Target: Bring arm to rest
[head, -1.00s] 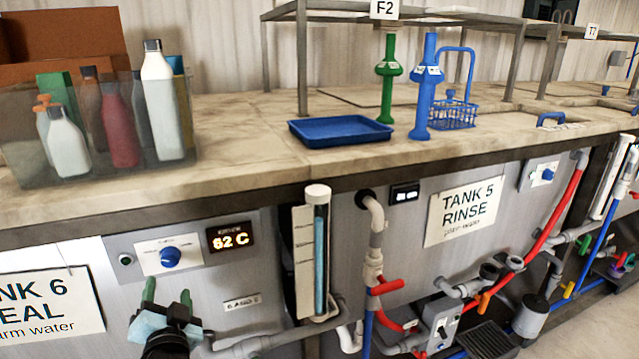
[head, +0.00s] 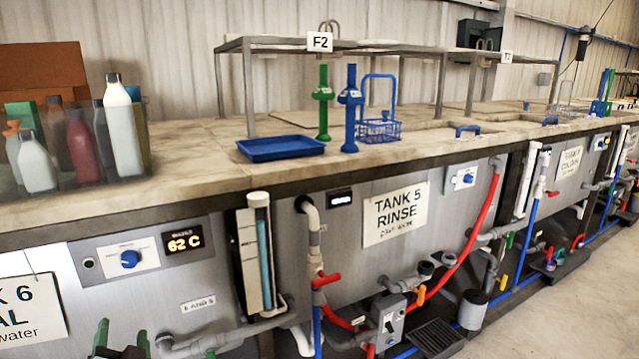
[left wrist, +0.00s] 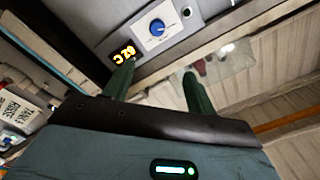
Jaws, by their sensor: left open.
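My left gripper (head: 122,333) shows at the bottom left of the head view, in front of the Tank 6 front panel. Its two green fingers stand apart with nothing between them. In the left wrist view the open fingers (left wrist: 157,75) point up toward the panel with the blue knob (left wrist: 157,27) and the lit display (left wrist: 123,51). Most of my left arm is below the head view's edge. My right gripper is not in view.
The counter (head: 190,150) holds a clear bin of bottles (head: 88,172), a blue tray (head: 280,148), a green post (head: 323,105), a blue post (head: 350,112) and a blue basket (head: 381,130). Pipes with a red valve handle (head: 326,280) stick out below. Floor (head: 545,318) is open at lower right.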

